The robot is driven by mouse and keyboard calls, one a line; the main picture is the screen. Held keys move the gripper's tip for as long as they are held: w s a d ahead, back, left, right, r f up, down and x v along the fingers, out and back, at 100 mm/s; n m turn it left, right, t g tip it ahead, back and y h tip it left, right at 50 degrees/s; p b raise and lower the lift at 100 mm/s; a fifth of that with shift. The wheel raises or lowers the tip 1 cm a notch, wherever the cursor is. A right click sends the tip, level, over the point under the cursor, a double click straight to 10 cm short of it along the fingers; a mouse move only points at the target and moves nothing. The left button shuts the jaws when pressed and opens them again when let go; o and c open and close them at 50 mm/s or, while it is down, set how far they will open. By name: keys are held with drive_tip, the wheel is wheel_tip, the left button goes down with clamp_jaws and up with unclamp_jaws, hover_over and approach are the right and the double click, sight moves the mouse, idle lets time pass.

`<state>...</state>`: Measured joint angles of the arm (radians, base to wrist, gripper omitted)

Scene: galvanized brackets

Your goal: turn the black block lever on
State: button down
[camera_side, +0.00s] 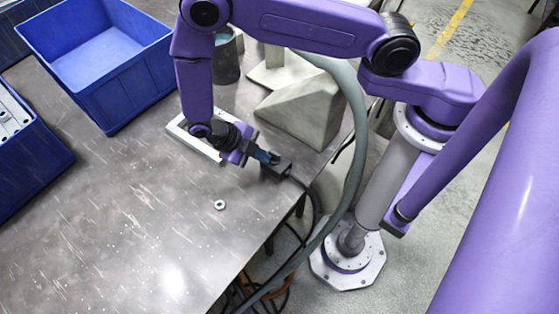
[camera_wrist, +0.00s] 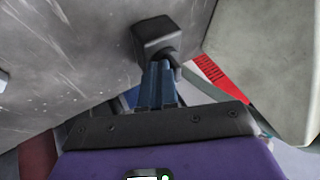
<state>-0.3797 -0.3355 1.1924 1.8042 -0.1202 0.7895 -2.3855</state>
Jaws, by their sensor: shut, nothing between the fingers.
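The black block (camera_side: 281,169) sits at the table's right edge in the side view, with a dark cable trailing from it. In the wrist view the black block (camera_wrist: 157,34) is at the top centre, with a dark rounded part on its near side. I cannot tell whether that part is the lever, or which way the lever stands. My gripper (camera_side: 263,157) is shut and empty, its fingertips right at the block. In the wrist view the blue-grey fingers of my gripper (camera_wrist: 160,70) reach the block's near side and partly cover it; contact is not clear.
A pale rectangular frame (camera_side: 181,140) lies under my wrist. A grey angular block (camera_side: 302,108) stands behind the black block, near a dark cup (camera_side: 227,62). A blue bin (camera_side: 112,80) is at the back left. A nut (camera_side: 220,205) lies on open tabletop (camera_side: 130,220).

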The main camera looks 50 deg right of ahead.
drive_tip(key=shift+d, duration=0.1)
idle(0.7)
drive_tip(key=shift+s+d, duration=0.55)
drive_tip(key=shift+d, duration=0.2)
drive_tip(key=a, duration=0.3)
drive_tip(key=w+a, duration=0.1)
drive_tip(key=a, duration=0.1)
drive_tip(key=shift+a, duration=0.2)
drive_tip(key=w+a+r+m+t+y, duration=0.1)
drive_tip(key=w+r+m, duration=0.15)
drive_tip(key=r, duration=0.55)
drive_tip(key=w+a+r+m+t, duration=0.1)
drive_tip(key=r+m, duration=0.2)
drive_tip(key=r, duration=0.4)
drive_tip(key=s+d+r+m+t+y, duration=0.1)
drive_tip(key=s+d+r+m+y, duration=0.1)
drive_tip(key=s+d+r+m, duration=0.5)
drive_tip(key=s+d+r+m+t+y, duration=0.2)
drive_tip(key=s+d+r+m+y, duration=0.1)
drive_tip(key=s+d+r+m, duration=0.4)
drive_tip(key=s+d+m, duration=0.3)
drive_tip(key=d+m, duration=0.1)
drive_tip(key=d, duration=0.1)
drive_tip(key=shift+s+m, duration=0.35)
drive_tip(key=shift+s, duration=0.05)
